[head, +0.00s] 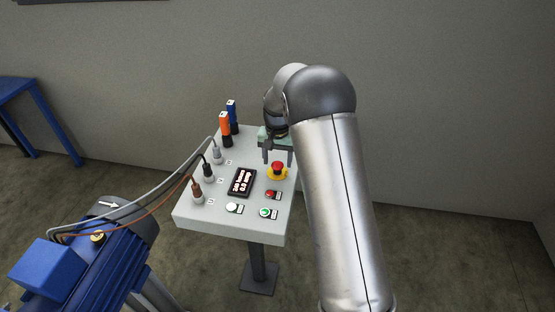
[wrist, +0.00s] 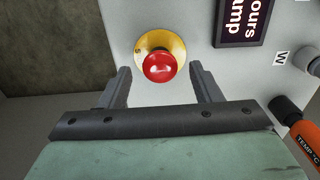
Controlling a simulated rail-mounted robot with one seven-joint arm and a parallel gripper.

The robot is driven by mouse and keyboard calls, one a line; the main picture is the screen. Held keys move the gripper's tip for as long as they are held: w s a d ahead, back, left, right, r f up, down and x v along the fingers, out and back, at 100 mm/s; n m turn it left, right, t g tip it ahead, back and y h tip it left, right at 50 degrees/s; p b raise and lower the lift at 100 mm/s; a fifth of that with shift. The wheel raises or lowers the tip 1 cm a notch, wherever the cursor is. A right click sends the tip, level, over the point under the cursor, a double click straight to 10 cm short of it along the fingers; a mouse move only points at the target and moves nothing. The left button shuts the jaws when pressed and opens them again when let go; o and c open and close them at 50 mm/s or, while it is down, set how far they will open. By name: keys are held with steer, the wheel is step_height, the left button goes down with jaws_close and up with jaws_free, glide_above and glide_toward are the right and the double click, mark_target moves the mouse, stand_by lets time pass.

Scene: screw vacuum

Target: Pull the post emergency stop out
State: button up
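The emergency stop is a red mushroom button (head: 277,167) on a yellow round base, on the right side of the post's grey panel (head: 250,145). In the wrist view the red button (wrist: 159,67) sits on its yellow base (wrist: 152,43), centred ahead of the fingers. My gripper (head: 278,161) is open, with its fingers pointing down just behind the button in the head view. In the wrist view my gripper (wrist: 159,80) has its two fingers apart, left and right of the button, with nothing between the pads touching it that I can see.
A display (head: 242,182) is left of the button. A red button (head: 271,195), a green button (head: 265,213) and a white button (head: 233,208) are nearer the front. Cabled plugs (head: 208,172) line the left edge. Orange (head: 225,123) and blue (head: 232,110) handles stand at the back.

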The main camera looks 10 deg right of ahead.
mark_target(277, 164)
step_height(277, 164, up, 17)
steer(key=b, duration=0.2)
steer(key=shift+r, duration=0.15)
stand_by(0.3)
steer(key=s+f+n, duration=0.1)
steer(key=s+f, duration=0.1)
steer(key=s, duration=1)
steer(key=s+f+n, duration=0.2)
steer(key=s+f, duration=0.1)
steer(key=s, duration=0.9)
steer(key=s+f+n, duration=0.1)
steer(key=s+f, duration=0.2)
steer(key=s, duration=0.9)
steer(key=shift+d+n+t, duration=0.25)
steer(key=shift+n+t, duration=0.05)
steer(key=shift+t, duration=0.1)
